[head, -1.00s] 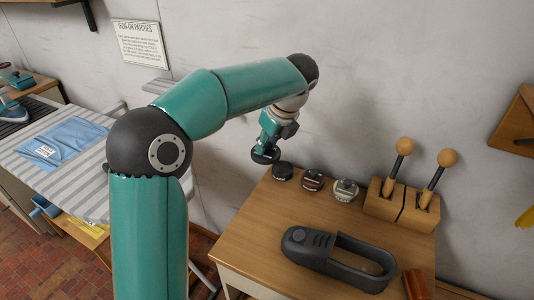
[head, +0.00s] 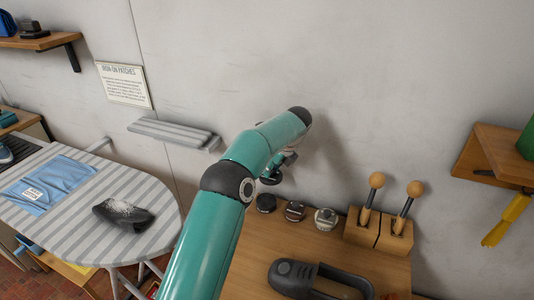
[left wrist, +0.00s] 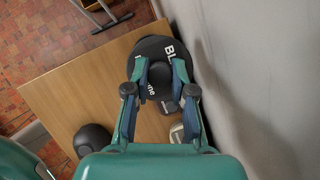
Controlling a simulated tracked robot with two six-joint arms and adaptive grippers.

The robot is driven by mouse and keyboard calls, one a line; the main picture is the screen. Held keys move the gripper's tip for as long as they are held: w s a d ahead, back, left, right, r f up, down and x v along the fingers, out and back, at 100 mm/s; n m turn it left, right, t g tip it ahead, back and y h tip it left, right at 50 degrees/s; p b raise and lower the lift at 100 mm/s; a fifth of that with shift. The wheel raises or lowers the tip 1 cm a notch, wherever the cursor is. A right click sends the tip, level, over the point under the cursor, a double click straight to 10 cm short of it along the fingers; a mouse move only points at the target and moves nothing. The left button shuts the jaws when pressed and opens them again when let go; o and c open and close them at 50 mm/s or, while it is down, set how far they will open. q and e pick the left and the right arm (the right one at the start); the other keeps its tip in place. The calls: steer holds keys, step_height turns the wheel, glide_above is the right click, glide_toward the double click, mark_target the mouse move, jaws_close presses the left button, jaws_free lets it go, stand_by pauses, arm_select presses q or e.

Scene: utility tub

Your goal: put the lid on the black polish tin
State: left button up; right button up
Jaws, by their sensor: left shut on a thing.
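The black polish tin (head: 266,203) stands on the wooden bench, leftmost in a row of three tins. My left gripper (head: 273,175) is shut on the dark lid (head: 269,181) and holds it raised over the black tin, apart from it. In the left wrist view the gripper (left wrist: 160,73) grips the lid's middle knob, and the round black lid (left wrist: 153,48) with white lettering spreads around the fingertips. There the lid hides most of what is beneath it; I cannot make out the black tin. My right gripper is not in view.
A brown tin (head: 294,211) and a pale-topped tin (head: 325,219) stand just right of the black one. Further right is a wooden block (head: 378,232) with two knobbed handles. A dark hollow tool (head: 295,278) lies in front. The wall (head: 220,90) is close behind.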

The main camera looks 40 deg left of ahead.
arm_select(q)
steer(key=p, duration=0.2)
glide_above(267, 201)
step_height(267, 201, down, 4)
steer(key=shift+d+f, duration=0.1)
steer(key=shift+f, duration=0.1)
step_height(267, 201, down, 4)
steer(key=b, duration=0.3)
steer(key=shift+f+b, duration=0.15)
steer(key=shift+b, duration=0.2)
steer(key=shift+f+b, duration=0.35)
steer(key=shift+f, duration=0.65)
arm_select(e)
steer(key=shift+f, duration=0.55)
arm_select(q)
steer(key=shift+r+p, duration=0.1)
steer(key=shift+p, duration=0.3)
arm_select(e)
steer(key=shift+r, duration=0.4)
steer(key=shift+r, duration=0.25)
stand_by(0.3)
arm_select(q)
steer(key=shift+f, duration=0.2)
steer(key=o, duration=1)
